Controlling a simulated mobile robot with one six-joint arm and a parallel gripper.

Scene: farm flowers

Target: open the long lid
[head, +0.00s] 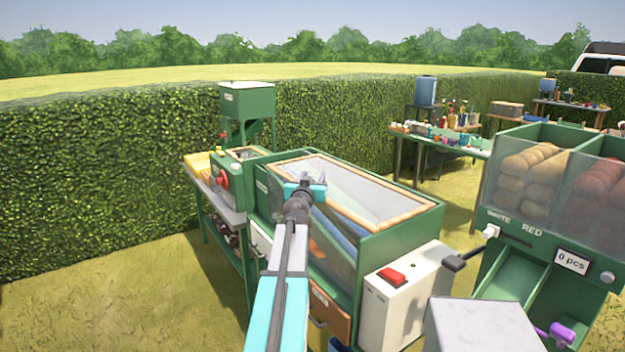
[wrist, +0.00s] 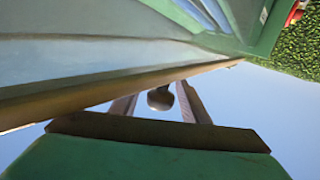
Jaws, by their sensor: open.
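The long lid (head: 385,178) is a wood-framed clear panel lying on top of a long green box (head: 402,238); it looks closed. My gripper (head: 312,184) is at the lid's near-left part in the head view, and my arm hides some of the frame there. In the wrist view the lid's wooden edge (wrist: 110,88) crosses the picture. A dark round knob (wrist: 160,98) sits at that edge. The open fingers of my gripper (wrist: 157,88) stand on either side of the knob. I cannot tell whether they touch it.
A white control box (head: 405,292) with a red button is fixed to the green box's right end. A green machine with a hopper (head: 247,103) stands at the left. Bins of bulbs (head: 530,175) are at the right. A hedge (head: 100,185) runs behind.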

